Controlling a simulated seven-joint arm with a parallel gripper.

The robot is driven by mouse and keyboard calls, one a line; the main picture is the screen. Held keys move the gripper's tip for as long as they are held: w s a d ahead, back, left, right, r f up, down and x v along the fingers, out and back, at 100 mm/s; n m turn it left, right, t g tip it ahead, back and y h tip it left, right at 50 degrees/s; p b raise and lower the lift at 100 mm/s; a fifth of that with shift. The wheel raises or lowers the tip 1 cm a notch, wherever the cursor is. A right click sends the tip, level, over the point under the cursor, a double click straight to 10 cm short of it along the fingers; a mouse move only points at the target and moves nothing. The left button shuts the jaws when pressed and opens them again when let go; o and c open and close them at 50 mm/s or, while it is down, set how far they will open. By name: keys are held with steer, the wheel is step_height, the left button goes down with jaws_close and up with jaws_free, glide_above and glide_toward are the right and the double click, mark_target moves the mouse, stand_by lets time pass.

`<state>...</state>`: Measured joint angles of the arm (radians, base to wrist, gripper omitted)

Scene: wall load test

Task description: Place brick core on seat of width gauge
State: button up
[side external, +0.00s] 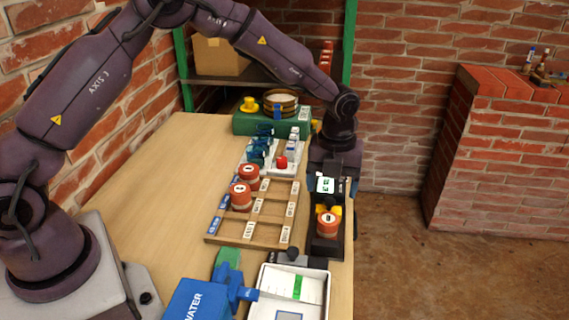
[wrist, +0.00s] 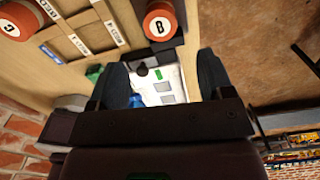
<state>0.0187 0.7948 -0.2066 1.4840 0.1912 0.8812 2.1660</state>
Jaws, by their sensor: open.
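A red-orange brick core (side external: 327,224) rests upright on the dark width gauge (side external: 328,250), beside yellow parts. Its top carries the letter B in the wrist view (wrist: 160,22). The gauge has a small lit display (side external: 325,184) behind the core. Two more cores, one (side external: 249,172) behind the other (side external: 241,197), stand in the wooden rack's left column; a core marked C (wrist: 12,20) shows in the wrist view.
The wooden rack (side external: 270,214) with labelled cells lies left of the gauge. A white tray (side external: 320,285) and a blue water container (side external: 198,300) are in front. A green box (side external: 245,124) stands at the back. The table's left side is clear.

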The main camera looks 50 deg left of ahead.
steer(key=s+a+r+n+t, duration=0.2)
steer(key=s+r+n, duration=0.45)
steer(key=r, duration=0.25)
steer(key=s+a+r+n+t, duration=0.1)
steer(key=s+a+r+n, duration=0.2)
steer(key=s+r+n, duration=0.5)
steer(key=s+a+r+n+t, duration=0.1)
steer(key=s+r+n, duration=0.1)
steer(key=s+n, duration=0.4)
steer(key=s+a+r+n+t, duration=0.1)
steer(key=s+r+n, duration=0.1)
steer(key=s+n, duration=0.5)
steer(key=shift+a+t, duration=0.25)
steer(key=shift+t, duration=0.05)
